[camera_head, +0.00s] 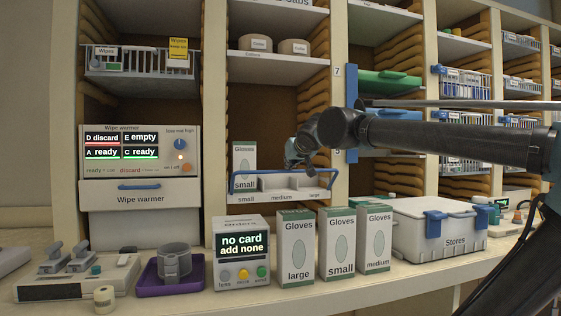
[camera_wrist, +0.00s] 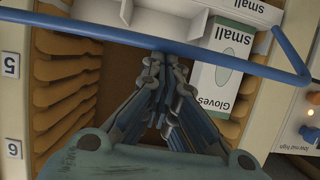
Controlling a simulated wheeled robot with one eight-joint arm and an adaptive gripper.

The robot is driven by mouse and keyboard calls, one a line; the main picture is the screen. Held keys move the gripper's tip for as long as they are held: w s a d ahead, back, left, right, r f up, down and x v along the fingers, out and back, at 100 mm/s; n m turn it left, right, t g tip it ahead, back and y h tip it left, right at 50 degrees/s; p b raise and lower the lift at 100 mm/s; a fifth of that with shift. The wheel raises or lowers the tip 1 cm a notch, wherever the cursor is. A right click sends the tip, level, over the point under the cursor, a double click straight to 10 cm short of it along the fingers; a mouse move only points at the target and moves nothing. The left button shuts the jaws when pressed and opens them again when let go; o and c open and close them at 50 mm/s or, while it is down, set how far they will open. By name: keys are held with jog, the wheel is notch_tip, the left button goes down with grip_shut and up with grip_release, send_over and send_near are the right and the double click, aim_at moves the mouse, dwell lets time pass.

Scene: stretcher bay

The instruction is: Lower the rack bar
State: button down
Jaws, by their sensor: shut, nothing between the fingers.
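The rack bar (camera_head: 262,173) is a blue rod with bent ends. It runs across the white glove rack (camera_head: 282,195), whose compartments are labelled small, medium and large, and appears to sit at the rack's upper edge. One small glove box (camera_head: 244,160) stands in the left compartment. My gripper (camera_head: 291,163) is shut and empty at the middle of the bar. In the wrist view, the bar (camera_wrist: 240,62) crosses just beyond my fingertips (camera_wrist: 166,58); I cannot tell whether they touch it. The small glove box also shows there (camera_wrist: 222,60).
Glove boxes labelled large (camera_head: 296,250), small (camera_head: 337,245) and medium (camera_head: 374,240) stand on the counter below the rack. A card display (camera_head: 241,253) stands left of them, and a Stores box (camera_head: 437,228) right. The wipe warmer (camera_head: 140,160) is left of the rack.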

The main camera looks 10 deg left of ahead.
jog(key=s+d+f, duration=0.2)
jog(key=s+f, duration=0.3)
jog(key=f, duration=0.3)
jog(key=shift+f, duration=0.4)
jog(key=shift+d, duration=0.1)
notch_tip(320, 180, up, 4)
jog(key=s+d+f, duration=0.3)
jog(key=s+f, duration=0.1)
jog(key=s, duration=0.4)
jog(key=shift+s+d, duration=0.2)
jog(key=shift+d, duration=0.2)
dwell(0.5)
